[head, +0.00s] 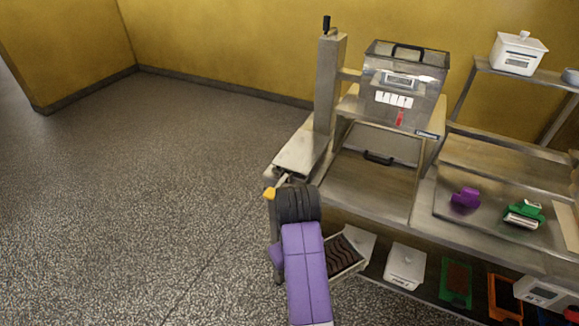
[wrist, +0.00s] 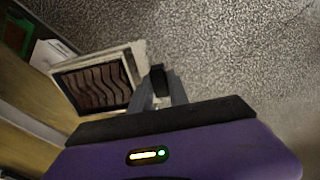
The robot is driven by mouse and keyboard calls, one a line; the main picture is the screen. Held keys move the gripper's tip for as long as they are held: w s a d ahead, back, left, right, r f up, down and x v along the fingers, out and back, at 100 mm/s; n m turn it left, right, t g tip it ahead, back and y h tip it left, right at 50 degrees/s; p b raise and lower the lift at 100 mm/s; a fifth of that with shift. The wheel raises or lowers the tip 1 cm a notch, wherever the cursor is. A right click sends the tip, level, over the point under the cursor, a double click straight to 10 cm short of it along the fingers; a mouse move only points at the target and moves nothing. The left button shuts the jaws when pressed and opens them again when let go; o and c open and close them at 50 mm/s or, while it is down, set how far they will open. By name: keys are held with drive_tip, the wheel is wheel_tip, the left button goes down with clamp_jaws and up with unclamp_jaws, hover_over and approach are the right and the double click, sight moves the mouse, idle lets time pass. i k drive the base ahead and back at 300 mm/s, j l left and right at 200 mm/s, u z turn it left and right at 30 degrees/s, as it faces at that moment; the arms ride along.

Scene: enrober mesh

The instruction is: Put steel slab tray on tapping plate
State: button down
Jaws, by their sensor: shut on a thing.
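The steel slab tray (head: 361,244) holds a dark slab with wavy ridges. In the head view it is tilted beside my purple arm, at the front of the lower shelf, its left part hidden by the arm. In the wrist view the tray (wrist: 141,63) is left of the fingers, its near rim against them. My gripper (wrist: 160,83) is shut on the tray's edge; the exact grip is partly hidden. In the head view the arm hides the gripper. A flat steel plate (head: 300,152), apparently the tapping plate, is at the bench's left end, beside a yellow-tipped lever (head: 270,193).
A purple item (head: 465,198) and green item (head: 523,213) lie on the bench at right. The lower shelf holds a white lidded tub (head: 405,265) and coloured frames. Floor at left is clear.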

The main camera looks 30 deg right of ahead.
sight(302, 151)
drive_tip(key=i+j+u, duration=0.1)
drive_tip(key=u, duration=0.9)
drive_tip(key=i+z, duration=0.1)
drive_tip(key=i, duration=1.25)
drive_tip(key=i+j, duration=0.1)
drive_tip(key=i, duration=1.25)
drive_tip(key=i+z, duration=0.2)
drive_tip(key=i, duration=0.5)
drive_tip(key=i+j+z, duration=0.2)
drive_tip(key=i, duration=0.55)
drive_tip(key=i+l+z, duration=0.2)
drive_tip(key=i+z, duration=0.65)
drive_tip(key=i, duration=0.15)
drive_tip(key=i+j+z, duration=0.1)
drive_tip(key=i+z, duration=0.45)
drive_tip(key=z, duration=0.35)
drive_tip(key=i+z, duration=0.1)
drive_tip(key=z, duration=0.35)
drive_tip(key=i+j+z, duration=0.1)
drive_tip(key=z, duration=1.8)
